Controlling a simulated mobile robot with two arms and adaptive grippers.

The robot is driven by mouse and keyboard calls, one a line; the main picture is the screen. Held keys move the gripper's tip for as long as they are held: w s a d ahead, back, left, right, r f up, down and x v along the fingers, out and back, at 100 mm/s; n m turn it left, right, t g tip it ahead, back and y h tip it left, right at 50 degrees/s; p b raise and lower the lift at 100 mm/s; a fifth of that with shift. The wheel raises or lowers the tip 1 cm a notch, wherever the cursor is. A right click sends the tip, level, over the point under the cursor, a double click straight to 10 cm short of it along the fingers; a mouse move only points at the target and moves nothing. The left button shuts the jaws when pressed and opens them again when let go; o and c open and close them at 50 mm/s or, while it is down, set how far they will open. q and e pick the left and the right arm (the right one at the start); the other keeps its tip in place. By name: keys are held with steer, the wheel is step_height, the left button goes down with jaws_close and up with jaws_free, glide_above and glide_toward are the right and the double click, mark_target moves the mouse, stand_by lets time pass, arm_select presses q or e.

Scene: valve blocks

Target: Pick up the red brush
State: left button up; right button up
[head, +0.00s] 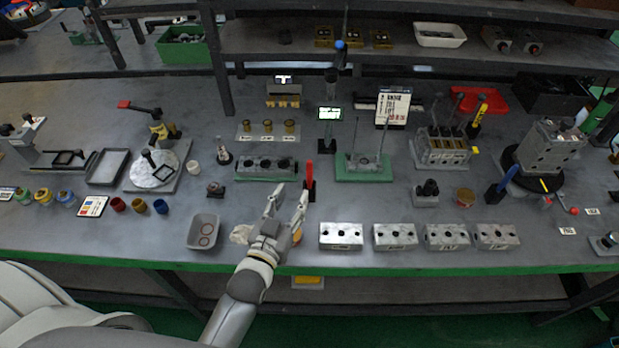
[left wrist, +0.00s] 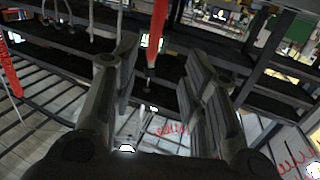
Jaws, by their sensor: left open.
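The red brush (head: 309,175) stands upright in the head view, its red handle up and its lower part dark, near the middle of the bench. My left gripper (head: 290,194) is open and empty, just left of and nearer than the brush, with its right fingertip close to the brush's lower part. I cannot tell whether they touch. In the left wrist view, my two fingers (left wrist: 165,75) are spread apart. A red upright piece (left wrist: 158,28), likely the brush, shows beyond and between them at the top. My right gripper is in neither view.
Left of my gripper is a grey tray (head: 203,231); to its right is a row of metal blocks (head: 341,235). Behind are a green-based valve block (head: 266,169) and a green-based fixture (head: 363,167). The bench's green front edge (head: 420,267) lies nearby.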

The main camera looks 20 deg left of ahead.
mark_target(308, 171)
arm_select(q)
steer(key=shift+w+d+p, duration=0.2)
steer(key=shift+w+p, duration=0.25)
steer(key=shift+w, duration=1.4)
steer(key=shift+w+d+p, duration=0.2)
steer(key=shift+w+p, duration=0.25)
steer(key=shift+w, duration=1.35)
steer(key=shift+w+d+p, duration=0.2)
steer(key=shift+w+p, duration=0.25)
steer(key=shift+w, duration=1.4)
steer(key=shift+s+r, duration=0.1)
jaws_close()
